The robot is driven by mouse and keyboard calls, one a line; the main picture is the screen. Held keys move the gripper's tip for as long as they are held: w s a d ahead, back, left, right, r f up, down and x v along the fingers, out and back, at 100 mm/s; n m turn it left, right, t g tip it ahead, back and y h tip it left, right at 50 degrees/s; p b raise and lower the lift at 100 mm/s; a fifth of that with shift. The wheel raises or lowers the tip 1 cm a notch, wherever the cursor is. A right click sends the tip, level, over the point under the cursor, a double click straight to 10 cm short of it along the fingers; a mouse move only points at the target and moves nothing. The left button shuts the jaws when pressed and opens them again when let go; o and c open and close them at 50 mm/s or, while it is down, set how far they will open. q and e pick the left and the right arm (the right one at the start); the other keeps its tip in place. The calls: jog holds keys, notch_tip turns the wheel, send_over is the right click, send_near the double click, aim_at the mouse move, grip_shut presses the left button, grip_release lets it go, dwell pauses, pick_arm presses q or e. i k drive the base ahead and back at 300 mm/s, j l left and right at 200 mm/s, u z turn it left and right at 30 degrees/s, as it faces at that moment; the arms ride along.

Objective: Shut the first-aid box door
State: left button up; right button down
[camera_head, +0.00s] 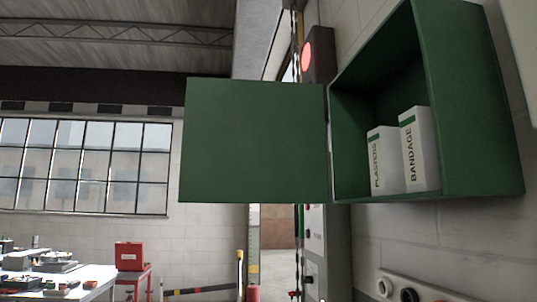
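The green first-aid box (482,110) is mounted on the pale block wall at the right. Its green door (255,140) stands wide open, swung out to the left from the box's left edge. Inside, a white plasters box (384,165) and a white bandage box (420,150) stand upright side by side on the bottom. Neither of my grippers shows in the head view.
Below the first-aid box, round fittings (409,295) stick out of the wall. A grey panel (312,235) with controls and a red light (306,56) are behind the door. A workbench (95,275) and a red case (130,256) are far off at lower left.

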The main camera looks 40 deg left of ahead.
aim_at(243, 141)
jog(key=j+z, duration=0.4)
jog(key=i+j+z, duration=0.1)
jog(key=j+z, duration=0.65)
jog(key=k+j+z, duration=0.1)
jog(key=j+z, duration=0.3)
jog(key=k+j, duration=0.15)
jog(key=j, duration=0.2)
jog(key=k+j+z, duration=0.1)
jog(key=j, duration=0.3)
jog(key=k+j, duration=0.15)
jog(key=j, duration=0.2)
jog(key=k+j, duration=0.15)
jog(key=j, duration=0.2)
jog(key=k+j+z, duration=0.1)
jog(key=j, duration=0.3)
jog(key=k+j, duration=0.15)
jog(key=j, duration=0.2)
